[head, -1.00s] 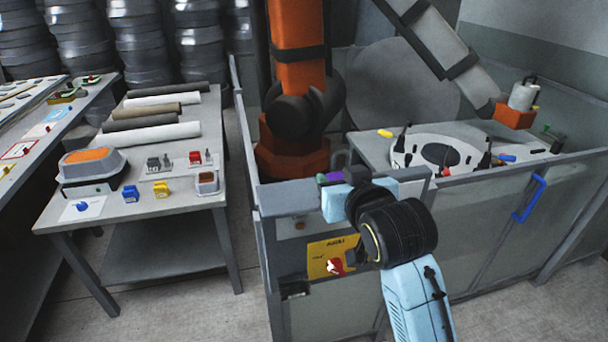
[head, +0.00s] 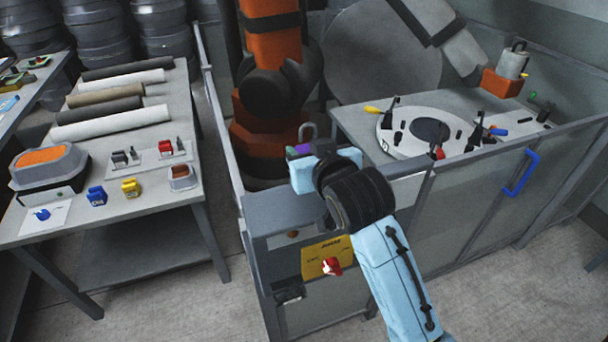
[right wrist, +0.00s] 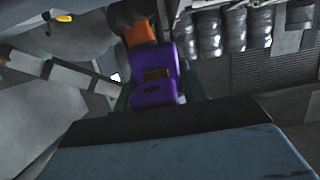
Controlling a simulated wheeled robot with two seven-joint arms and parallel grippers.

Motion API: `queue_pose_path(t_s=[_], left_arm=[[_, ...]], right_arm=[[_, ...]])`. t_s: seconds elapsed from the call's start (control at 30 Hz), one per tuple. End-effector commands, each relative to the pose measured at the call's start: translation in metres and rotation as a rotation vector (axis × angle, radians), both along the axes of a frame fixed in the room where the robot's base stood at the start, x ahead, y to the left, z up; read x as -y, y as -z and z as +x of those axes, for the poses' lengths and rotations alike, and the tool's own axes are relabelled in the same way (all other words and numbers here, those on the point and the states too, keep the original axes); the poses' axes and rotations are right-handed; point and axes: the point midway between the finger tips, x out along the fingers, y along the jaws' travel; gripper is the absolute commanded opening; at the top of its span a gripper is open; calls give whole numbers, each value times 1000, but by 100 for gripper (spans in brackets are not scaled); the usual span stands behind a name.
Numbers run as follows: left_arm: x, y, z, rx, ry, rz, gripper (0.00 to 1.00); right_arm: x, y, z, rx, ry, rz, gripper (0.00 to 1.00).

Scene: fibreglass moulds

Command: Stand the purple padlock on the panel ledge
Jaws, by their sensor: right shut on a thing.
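The purple padlock (head: 297,151) is in my right gripper (head: 303,150), its grey shackle pointing up. In the right wrist view the purple body (right wrist: 154,92) sits upright between the fingers, which are mostly hidden. In the head view the padlock appears above the back part of the panel ledge (head: 275,207), the flat grey top of the panel. I see no contact between them, and the exact gap cannot be told. My left gripper is not in view.
A yellow sign (head: 318,258) with a red padlock (head: 331,267) is on the panel front. Behind stands an orange robot arm (head: 268,105). A mould table (head: 357,121) is at right; a workbench (head: 150,199) with small padlocks is at left. The ledge's front is bare.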

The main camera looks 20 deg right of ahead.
Motion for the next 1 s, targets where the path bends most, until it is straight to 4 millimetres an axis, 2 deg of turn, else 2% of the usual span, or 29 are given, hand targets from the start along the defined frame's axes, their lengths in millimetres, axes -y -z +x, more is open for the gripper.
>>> queue_pose_path(t_s=[0.17, 0.3, 0.4, 0.8, 0.83, 1.0], left_arm=[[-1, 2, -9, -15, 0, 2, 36], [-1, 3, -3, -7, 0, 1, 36], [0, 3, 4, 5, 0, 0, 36], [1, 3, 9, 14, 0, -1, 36], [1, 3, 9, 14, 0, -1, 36], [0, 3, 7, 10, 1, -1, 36]], right_arm=[[0, 18, 0, 1, -1, 0, 16], [0, 39, 0, -1, 0, -1, 16], [0, 48, 0, 1, 0, -1, 16], [0, 52, 0, 3, -1, 1, 16], [0, 53, 0, 2, -1, 1, 44], [0, 52, 0, 2, -1, 1, 63]])
